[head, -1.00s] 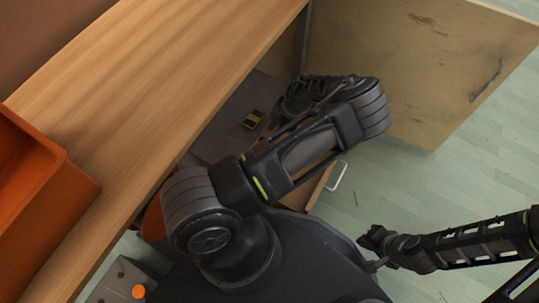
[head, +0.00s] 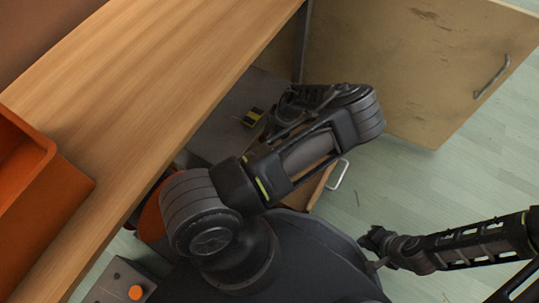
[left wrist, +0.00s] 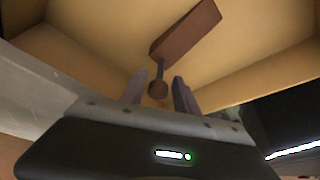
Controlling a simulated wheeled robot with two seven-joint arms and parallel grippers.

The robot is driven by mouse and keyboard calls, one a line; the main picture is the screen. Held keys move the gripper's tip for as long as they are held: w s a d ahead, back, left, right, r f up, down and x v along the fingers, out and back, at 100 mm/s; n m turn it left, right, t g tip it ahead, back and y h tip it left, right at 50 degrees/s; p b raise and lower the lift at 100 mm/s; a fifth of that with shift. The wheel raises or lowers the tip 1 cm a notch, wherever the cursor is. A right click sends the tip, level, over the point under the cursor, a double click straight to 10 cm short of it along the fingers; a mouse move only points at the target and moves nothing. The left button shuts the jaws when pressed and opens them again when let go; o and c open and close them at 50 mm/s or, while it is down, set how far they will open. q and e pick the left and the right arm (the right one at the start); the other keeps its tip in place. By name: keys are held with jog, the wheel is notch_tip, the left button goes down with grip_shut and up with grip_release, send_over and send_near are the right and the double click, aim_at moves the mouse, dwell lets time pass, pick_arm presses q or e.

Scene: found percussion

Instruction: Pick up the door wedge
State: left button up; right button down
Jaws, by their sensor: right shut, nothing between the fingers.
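In the left wrist view a brown tapered block (left wrist: 187,32), which looks like the door wedge, lies in a light wooden drawer. A thin dark stem with a round brown knob (left wrist: 158,89) extends from its near end; I cannot tell if they are one piece. My left gripper (left wrist: 160,84) is open, its two fingers apart, with the knob seen between their tips; contact cannot be told. In the head view my left arm hides the left fingers and the wedge. My right gripper (head: 371,239) is shut and empty, over the floor at right.
The open drawer (head: 318,188) with a metal handle (head: 339,174) lies under my left arm. A yellow and black item (head: 253,117) sits on a grey surface beside it. The open cabinet door (head: 420,70) stands behind. An orange bin (head: 60,190) rests on the wooden worktop (head: 150,80).

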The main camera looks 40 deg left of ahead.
pick_arm(q)
jog(key=shift+x, duration=1.2)
jog(key=shift+c, duration=0.4)
grip_shut()
dwell(0.4)
